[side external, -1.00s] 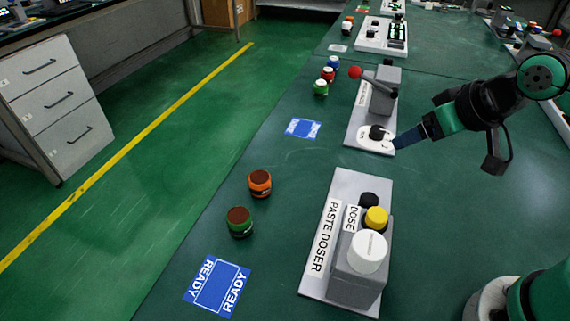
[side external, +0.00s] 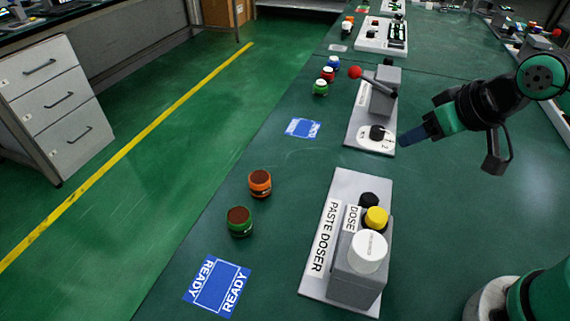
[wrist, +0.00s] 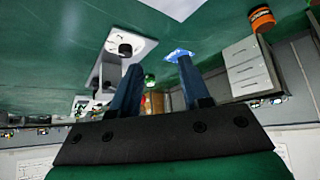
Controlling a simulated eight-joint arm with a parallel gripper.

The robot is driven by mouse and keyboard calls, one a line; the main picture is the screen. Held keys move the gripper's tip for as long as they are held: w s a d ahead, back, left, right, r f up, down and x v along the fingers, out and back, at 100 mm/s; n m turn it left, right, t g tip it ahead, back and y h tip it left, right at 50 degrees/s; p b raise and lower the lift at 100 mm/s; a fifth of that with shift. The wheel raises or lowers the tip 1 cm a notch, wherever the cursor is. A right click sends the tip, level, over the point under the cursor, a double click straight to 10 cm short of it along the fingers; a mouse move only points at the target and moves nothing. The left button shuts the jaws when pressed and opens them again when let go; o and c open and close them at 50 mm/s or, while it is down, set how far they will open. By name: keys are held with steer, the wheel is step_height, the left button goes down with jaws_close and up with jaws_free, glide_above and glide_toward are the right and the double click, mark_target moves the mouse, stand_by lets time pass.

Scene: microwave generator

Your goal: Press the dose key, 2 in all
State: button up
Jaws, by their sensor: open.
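The paste doser (side external: 345,190) stands on the green table at the lower centre of the side view. It has a DOSE label (side external: 351,219), a yellow button (side external: 376,217), a black round part (side external: 369,200) behind it and a large white cap (side external: 369,250). Which of these is the dose key is not certain, but the yellow button is close to the label. My gripper (side external: 408,138) is beyond the doser, beside the dial of another device, holding nothing. Its two blue fingers stand apart in the wrist view (wrist: 157,78).
The dial device (side external: 361,124) has a black knob (side external: 377,132) and a red ball-ended lever (side external: 355,72). Orange (side external: 260,183) and green (side external: 239,221) jars stand left of the doser, near a blue READY mat (side external: 217,286). More jars (side external: 320,87) stand farther back.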

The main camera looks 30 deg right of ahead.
jaws_close()
stand_by(1.4)
